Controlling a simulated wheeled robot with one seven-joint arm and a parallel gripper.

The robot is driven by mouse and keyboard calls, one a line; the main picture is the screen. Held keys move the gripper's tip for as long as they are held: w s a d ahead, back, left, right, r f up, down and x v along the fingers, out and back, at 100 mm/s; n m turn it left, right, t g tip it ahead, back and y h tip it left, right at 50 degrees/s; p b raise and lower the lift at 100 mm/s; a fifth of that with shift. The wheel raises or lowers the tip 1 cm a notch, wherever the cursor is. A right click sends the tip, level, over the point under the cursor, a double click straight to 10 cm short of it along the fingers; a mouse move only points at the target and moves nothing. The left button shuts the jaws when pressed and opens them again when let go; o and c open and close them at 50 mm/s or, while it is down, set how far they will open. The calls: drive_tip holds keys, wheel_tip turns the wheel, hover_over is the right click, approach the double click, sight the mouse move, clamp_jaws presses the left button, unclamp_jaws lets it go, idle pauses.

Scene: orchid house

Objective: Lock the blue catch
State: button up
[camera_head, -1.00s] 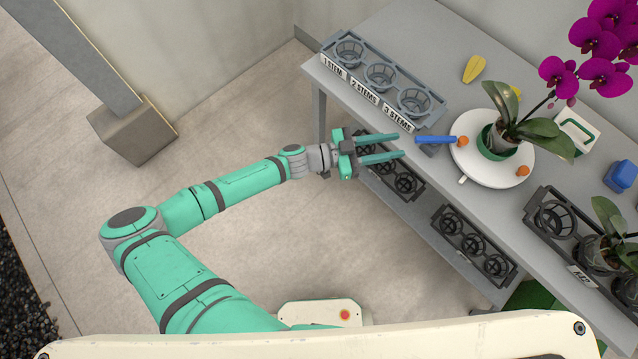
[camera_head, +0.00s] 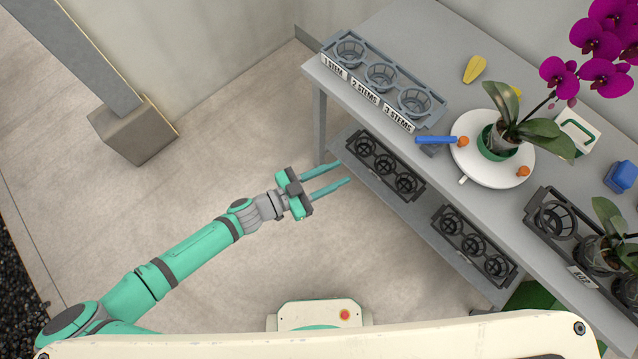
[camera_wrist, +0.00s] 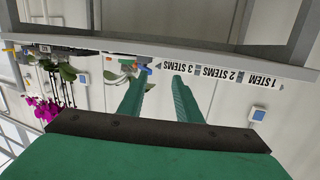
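The blue catch (camera_head: 436,140) is a blue bar on a grey block at the table's front edge. It lies beside the white round turntable (camera_head: 463,180), its right end close to an orange knob (camera_head: 463,141) on the rim. My gripper (camera_head: 348,175) is open and empty, in front of the table and well short of the catch. Its two green fingers are spread apart; they also show in the wrist view (camera_wrist: 160,85). A potted purple orchid (camera_head: 498,140) stands on the turntable. A second orange knob (camera_head: 523,171) is at the rim's right side.
Black pot trays (camera_head: 385,165) sit on the lower shelf. A yellow object (camera_head: 475,69), a white box (camera_head: 577,133) and a blue block (camera_head: 621,177) are on the table.

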drive_tip(key=shift+n+t+y, duration=0.7)
drive_tip(key=shift+t, duration=0.1)
drive_tip(key=shift+s+a+f, duration=0.3)
drive_tip(key=shift+s+a, duration=0.65)
drive_tip(key=shift+a, duration=0.1)
drive_tip(key=shift+s+a+f, duration=0.25)
drive_tip(key=shift+s+a, duration=0.7)
drive_tip(key=shift+a, duration=0.05)
